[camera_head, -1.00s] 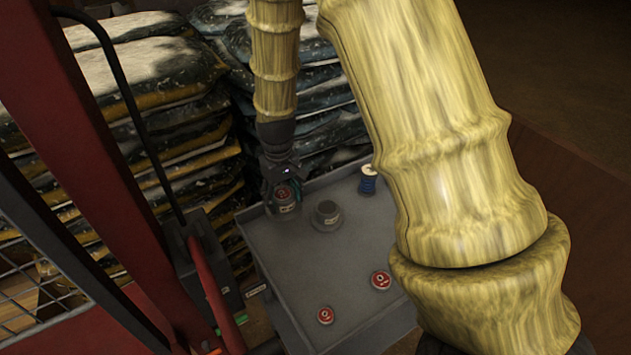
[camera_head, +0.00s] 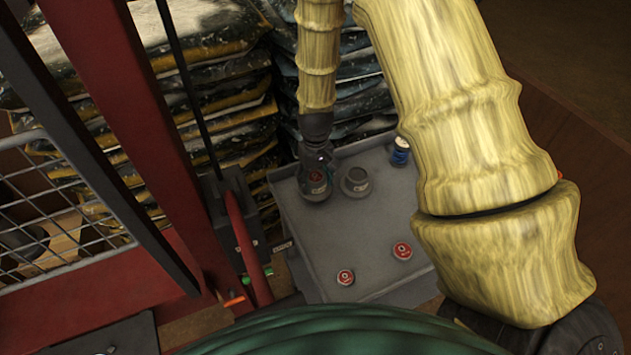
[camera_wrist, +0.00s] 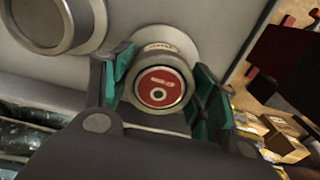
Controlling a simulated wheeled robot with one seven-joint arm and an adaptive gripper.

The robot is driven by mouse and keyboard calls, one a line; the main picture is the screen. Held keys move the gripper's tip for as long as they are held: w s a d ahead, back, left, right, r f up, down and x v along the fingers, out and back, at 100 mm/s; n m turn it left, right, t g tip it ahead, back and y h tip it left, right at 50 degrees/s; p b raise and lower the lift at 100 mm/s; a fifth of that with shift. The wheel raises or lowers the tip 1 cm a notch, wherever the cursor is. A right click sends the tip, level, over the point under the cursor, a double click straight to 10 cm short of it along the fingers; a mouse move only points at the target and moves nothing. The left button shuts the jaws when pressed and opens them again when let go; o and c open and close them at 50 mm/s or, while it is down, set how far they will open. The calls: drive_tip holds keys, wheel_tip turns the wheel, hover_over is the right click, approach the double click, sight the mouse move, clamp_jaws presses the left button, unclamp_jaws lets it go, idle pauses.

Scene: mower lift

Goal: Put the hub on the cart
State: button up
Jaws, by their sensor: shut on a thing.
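My gripper (camera_head: 316,172) points down over the far left corner of a grey cart-like table (camera_head: 330,245). It is shut on a grey round part with a red face, which I take for the hub (camera_head: 315,191). In the wrist view the hub (camera_wrist: 159,88) sits between the green finger pads (camera_wrist: 165,85), red face toward the camera, with a pale labelled rim behind it. Whether it touches the tabletop I cannot tell. A second grey flanged part (camera_head: 355,181) stands close to its right, and also shows in the wrist view (camera_wrist: 42,20).
Two red discs (camera_head: 402,250) (camera_head: 345,277) and a blue spool (camera_head: 400,152) are on the table. A red frame (camera_head: 165,160) with wire mesh (camera_head: 65,185) stands left. Stacked sacks (camera_head: 215,85) are behind. The table's middle is clear.

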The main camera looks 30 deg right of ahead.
drive_tip(key=shift+f, duration=1)
drive_tip(key=shift+f, duration=0.15)
drive_tip(key=o, duration=1.7)
drive_tip(key=shift+r+b, duration=1.8)
drive_tip(key=shift+r, duration=4.35)
